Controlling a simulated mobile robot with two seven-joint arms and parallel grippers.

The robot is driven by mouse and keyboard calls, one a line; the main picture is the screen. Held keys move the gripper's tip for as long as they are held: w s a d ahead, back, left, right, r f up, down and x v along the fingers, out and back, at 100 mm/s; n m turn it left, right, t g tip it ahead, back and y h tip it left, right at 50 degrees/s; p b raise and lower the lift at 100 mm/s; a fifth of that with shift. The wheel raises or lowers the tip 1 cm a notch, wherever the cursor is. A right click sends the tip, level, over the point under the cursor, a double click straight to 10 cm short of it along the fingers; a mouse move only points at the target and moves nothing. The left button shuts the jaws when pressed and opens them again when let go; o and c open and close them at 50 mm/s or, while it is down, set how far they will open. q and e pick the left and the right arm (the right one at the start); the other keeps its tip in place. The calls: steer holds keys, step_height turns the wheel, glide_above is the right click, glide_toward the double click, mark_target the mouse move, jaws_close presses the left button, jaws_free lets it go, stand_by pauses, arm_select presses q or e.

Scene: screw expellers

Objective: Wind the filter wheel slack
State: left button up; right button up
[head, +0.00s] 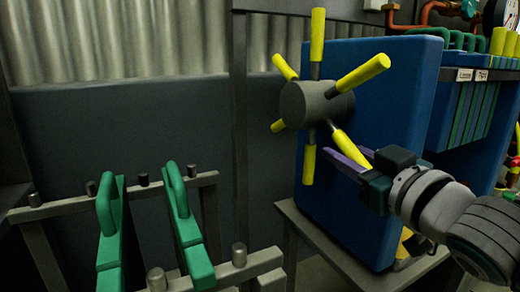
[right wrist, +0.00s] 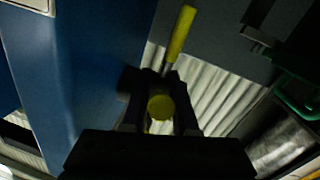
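The filter wheel has a grey round hub (head: 318,104) and several yellow-handled spokes, and it is mounted on a blue panel (head: 408,100). My right gripper (head: 348,160) is at the wheel's lower right handle (head: 352,150), with a purple finger on each side of it. The right wrist view shows that yellow handle (right wrist: 160,106) end-on between the dark fingers. Any gap is too small and dark to judge, so I cannot tell whether they grip it. Another yellow handle (right wrist: 180,32) shows beyond the fingers. My left gripper is in neither view.
A grey rack with two green-handled pieces (head: 110,222) stands at the lower left. A grey stand (head: 310,232) supports the blue panel. Blue equipment with green strips (head: 475,112) and copper pipes (head: 425,14) is at the right. Open space lies left of the wheel before a grey wall panel (head: 150,130).

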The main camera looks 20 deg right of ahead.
jaws_close()
stand_by(0.9)
